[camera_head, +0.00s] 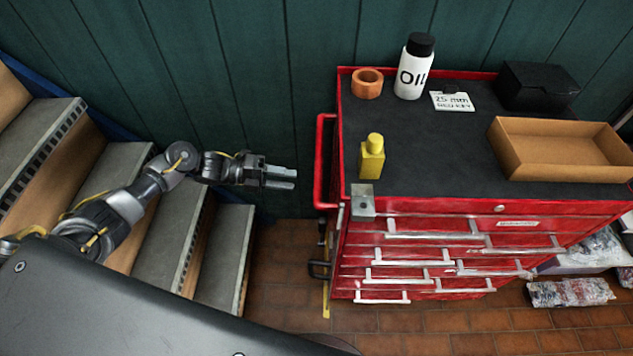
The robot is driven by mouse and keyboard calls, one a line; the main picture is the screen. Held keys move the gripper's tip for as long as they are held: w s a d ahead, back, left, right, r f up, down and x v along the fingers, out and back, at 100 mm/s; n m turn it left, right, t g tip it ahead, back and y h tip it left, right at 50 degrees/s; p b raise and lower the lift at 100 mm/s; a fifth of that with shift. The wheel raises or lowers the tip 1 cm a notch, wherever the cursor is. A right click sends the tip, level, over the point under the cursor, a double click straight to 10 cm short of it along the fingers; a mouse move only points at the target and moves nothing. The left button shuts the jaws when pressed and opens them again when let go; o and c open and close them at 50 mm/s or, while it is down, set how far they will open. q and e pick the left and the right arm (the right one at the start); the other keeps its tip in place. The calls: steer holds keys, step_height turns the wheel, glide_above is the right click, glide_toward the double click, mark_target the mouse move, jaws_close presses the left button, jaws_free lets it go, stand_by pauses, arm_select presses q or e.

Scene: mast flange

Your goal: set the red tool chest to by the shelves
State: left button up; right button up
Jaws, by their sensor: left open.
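The red tool chest (440,206) stands on the brick floor against the green wall, with several drawers facing front. A red side handle (323,160) is on its left side. My left gripper (294,178) is open and empty, to the left of the handle and apart from it, at about the height of the chest top. My right gripper is not in the picture. No shelves can be made out for certain.
On the chest's black top are an oil bottle (413,68), an orange ring (367,84), a yellow bottle (372,158), a white card (452,102), a black box (537,86) and a cardboard tray (557,122). Stairs (205,235) rise at left. Wrapped packs (570,292) lie at right.

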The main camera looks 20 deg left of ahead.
mark_target(318, 184)
arm_select(q)
steer(key=x, duration=0.9)
steer(key=shift+w+p, duration=0.1)
steer(key=shift+p, duration=0.25)
jaws_close()
